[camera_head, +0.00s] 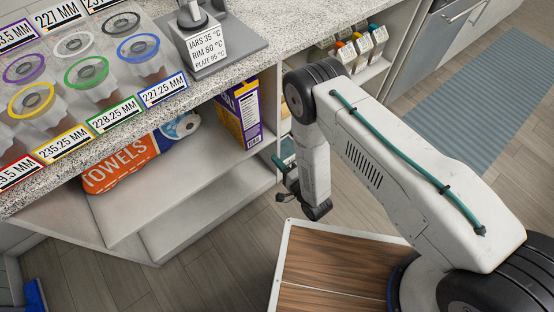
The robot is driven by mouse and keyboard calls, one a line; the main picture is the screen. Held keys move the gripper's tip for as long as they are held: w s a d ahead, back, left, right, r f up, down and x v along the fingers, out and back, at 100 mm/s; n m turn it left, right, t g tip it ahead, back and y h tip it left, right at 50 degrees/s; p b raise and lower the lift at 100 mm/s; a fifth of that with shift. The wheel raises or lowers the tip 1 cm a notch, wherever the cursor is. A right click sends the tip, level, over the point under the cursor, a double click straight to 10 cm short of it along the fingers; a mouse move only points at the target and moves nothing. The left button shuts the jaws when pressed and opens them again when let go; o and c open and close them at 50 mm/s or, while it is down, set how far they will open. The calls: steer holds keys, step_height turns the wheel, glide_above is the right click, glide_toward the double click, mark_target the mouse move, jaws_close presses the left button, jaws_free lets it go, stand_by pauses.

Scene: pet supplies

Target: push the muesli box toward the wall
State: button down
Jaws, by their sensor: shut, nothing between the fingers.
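A purple, yellow and white carton (240,112), the only box that could be the muesli box, stands upright on the open shelf under the counter, near the shelf's right end. Its top is partly hidden by the counter edge, and its label is only partly readable. My gripper (280,168) is small and dark in the picture, just outside the shelf, to the right of and below the box. It is shut and empty, with a visible gap between it and the box.
An orange and blue towels pack (128,160) lies left of the box on the shelf (165,190). The speckled counter (215,90) overhangs them, carrying lidded jars with labels and a grey stand (208,42). Small coloured-top containers (362,46) stand further right.

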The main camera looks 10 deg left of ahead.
mark_target(254, 136)
steer(key=x, duration=1.1)
